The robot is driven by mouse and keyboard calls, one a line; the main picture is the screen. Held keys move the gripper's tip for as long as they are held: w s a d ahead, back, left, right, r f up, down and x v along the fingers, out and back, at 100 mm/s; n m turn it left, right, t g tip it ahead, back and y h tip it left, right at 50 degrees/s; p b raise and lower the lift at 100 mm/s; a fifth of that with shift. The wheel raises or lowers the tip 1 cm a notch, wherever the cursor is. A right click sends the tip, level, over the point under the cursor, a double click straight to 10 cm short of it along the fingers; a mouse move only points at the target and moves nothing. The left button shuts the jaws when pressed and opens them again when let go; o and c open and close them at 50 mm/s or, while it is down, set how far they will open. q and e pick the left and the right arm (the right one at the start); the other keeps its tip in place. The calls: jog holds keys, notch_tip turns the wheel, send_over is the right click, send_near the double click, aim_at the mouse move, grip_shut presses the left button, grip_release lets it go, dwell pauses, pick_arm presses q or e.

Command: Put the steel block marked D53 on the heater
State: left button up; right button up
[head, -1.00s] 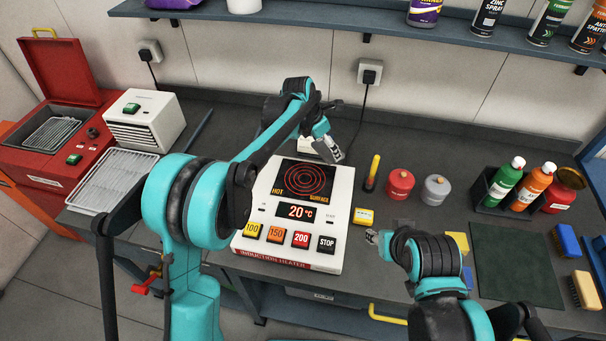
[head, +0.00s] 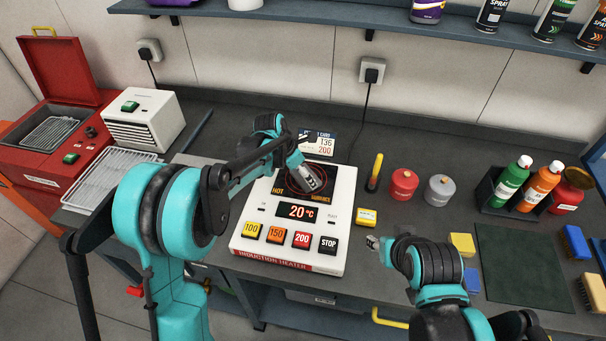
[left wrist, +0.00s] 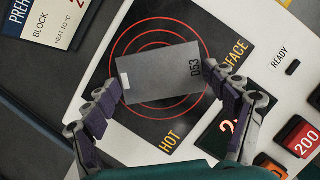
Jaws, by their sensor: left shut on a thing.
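The grey steel block marked D53 (left wrist: 160,72) is between the fingers of my left gripper (left wrist: 163,80) in the left wrist view. The fingers are shut on its two ends. The block is over the ringed hot surface of the induction heater (head: 290,240); I cannot tell whether it touches it. In the head view my left gripper (head: 312,180) is over the right part of the hot surface and mostly hides the block. The heater display reads 20 °C. My right gripper (head: 374,242) is right of the heater, too small to tell open or shut.
A preheat card (head: 318,143) stands behind the heater. A yellow block (head: 366,217), a yellow-handled tool (head: 375,172), a red canister (head: 403,184) and a grey canister (head: 439,190) stand right of it. A wire rack (head: 108,183) lies to the left.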

pick_arm(q)
jog(key=o, duration=1.7)
jog(key=shift+o, duration=0.2)
jog(key=p+v, duration=0.3)
jog(key=v, duration=0.9)
jog(key=s+a+r+m+t+y, duration=0.1)
jog(key=s+a+r+m, duration=0.2)
jog(key=s+m, duration=0.3)
jog(key=s+a+r+m+t+y, duration=0.1)
jog(key=s+a+r+m, duration=0.1)
jog(key=s+a+m, duration=0.4)
jog(key=s+a+f+m+t+y, duration=0.1)
jog(key=s+f+m, duration=0.1)
jog(key=s+m, duration=0.4)
jog(key=s+a+f+m+t, duration=0.1)
jog(key=s+a+m, duration=0.1)
jog(key=s+m, duration=0.4)
jog(key=shift+s+a+f+m+t+y, duration=0.3)
jog(key=shift+s+f+m+y, duration=0.1)
jog(key=shift+s, duration=0.4)
